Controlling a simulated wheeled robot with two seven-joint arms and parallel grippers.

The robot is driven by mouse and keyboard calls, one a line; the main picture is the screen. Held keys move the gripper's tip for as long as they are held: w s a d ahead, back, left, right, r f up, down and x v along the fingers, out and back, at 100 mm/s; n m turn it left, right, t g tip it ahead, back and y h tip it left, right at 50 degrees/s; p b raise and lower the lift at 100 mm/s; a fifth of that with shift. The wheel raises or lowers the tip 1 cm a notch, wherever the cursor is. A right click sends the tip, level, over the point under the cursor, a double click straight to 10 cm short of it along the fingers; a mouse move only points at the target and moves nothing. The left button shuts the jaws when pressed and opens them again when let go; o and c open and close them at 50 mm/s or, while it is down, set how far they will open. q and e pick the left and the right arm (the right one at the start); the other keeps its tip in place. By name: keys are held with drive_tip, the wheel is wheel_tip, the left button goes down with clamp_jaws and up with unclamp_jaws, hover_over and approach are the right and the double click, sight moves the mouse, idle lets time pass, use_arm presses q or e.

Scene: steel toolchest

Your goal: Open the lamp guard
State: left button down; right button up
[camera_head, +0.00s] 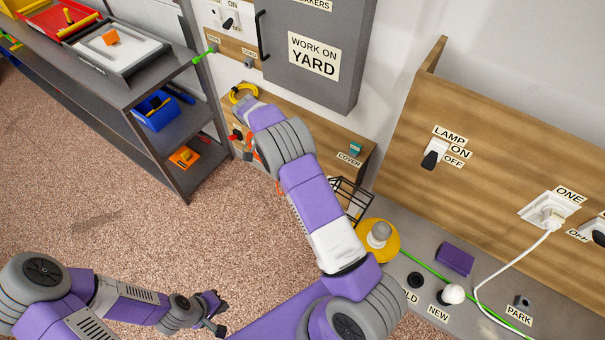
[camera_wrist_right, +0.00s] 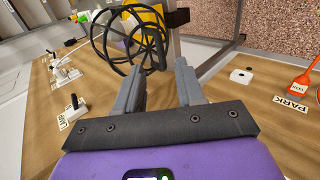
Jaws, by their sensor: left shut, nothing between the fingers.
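The lamp guard (camera_head: 350,198) is a black wire cage, partly hidden by my right arm in the head view. It stands beside the lamp's yellow base (camera_head: 390,250), and the grey bulb (camera_head: 379,234) shows uncovered. In the right wrist view the round cage (camera_wrist_right: 128,42) is just beyond my right gripper (camera_wrist_right: 160,80). That gripper is open, with nothing between its fingers; I cannot tell whether a finger touches the cage. Its fingers are hidden in the head view. My left gripper (camera_head: 214,312) is shut and empty, low over the floor, far from the lamp.
The LAMP switch (camera_head: 434,153) is on the wooden panel. A white plug (camera_head: 552,215) with its cable, a purple block (camera_head: 456,260) and a white bulb (camera_head: 453,293) are right of the lamp. A grey shelf (camera_head: 150,95) stands left. The floor between is clear.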

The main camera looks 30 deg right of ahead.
drive_tip(key=shift+v, duration=0.9)
drive_tip(key=s+a+f+n+t+y+b, duration=0.2)
drive_tip(key=s+a+f+n, duration=0.15)
drive_tip(key=f, duration=0.85)
drive_tip(key=s+a+f+n+t+y+b, duration=0.25)
drive_tip(key=s+f, duration=0.25)
drive_tip(key=f, duration=0.6)
drive_tip(key=s+a+f+n+t+y+b, duration=0.3)
drive_tip(key=s+a+f+n+t, duration=0.1)
drive_tip(key=s+a, duration=0.7)
wheel_tip(320, 180, down, 2)
drive_tip(key=shift+s+a+f+n+t+y+b, duration=0.25)
drive_tip(key=shift+s+n+t+y+b, duration=0.1)
drive_tip(key=shift+t+b, duration=0.1)
